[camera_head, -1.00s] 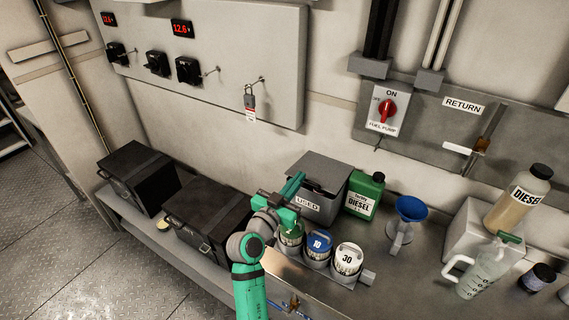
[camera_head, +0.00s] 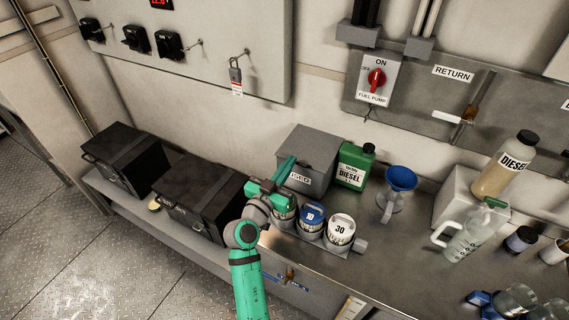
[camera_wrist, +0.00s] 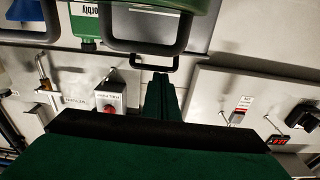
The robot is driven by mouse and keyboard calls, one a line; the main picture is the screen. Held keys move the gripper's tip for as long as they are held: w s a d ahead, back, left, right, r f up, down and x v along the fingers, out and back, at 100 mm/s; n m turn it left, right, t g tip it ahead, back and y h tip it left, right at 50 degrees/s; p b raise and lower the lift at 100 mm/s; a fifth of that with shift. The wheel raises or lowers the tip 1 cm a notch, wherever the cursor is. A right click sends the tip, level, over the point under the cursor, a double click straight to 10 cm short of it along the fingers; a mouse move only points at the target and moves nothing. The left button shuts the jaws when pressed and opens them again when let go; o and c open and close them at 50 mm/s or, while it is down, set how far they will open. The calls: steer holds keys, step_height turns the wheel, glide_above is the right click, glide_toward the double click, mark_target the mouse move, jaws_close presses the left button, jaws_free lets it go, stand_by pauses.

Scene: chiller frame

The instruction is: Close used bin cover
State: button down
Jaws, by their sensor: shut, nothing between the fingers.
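The grey used bin (camera_head: 314,153), with its "USED" label (camera_head: 300,178), stands against the back wall. Its top looks like a flat grey panel, and I cannot tell whether the cover is fully down. My green gripper (camera_head: 288,166) is shut and empty at the bin's left front side, covering part of the label. I cannot tell whether it touches the bin. In the wrist view, the shut fingers (camera_wrist: 163,95) point toward a thin dark loop (camera_wrist: 140,62).
A green diesel can (camera_head: 354,165) stands close right of the bin, with a blue funnel (camera_head: 401,178) beyond. Blue (camera_head: 311,214) and white (camera_head: 341,228) round containers stand in front. Black boxes (camera_head: 202,195) are at the left. A fuel pump switch (camera_head: 377,80) is on the wall.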

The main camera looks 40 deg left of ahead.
step_height(320, 180, down, 2)
steer(key=shift+s+a+f, duration=0.1)
steer(key=shift+s, duration=0.05)
steer(key=s+d+r, duration=0.1)
steer(key=s, duration=0.9)
steer(key=shift+s+d+r, duration=0.2)
steer(key=shift+d+r, duration=0.05)
steer(key=shift+d, duration=0.1)
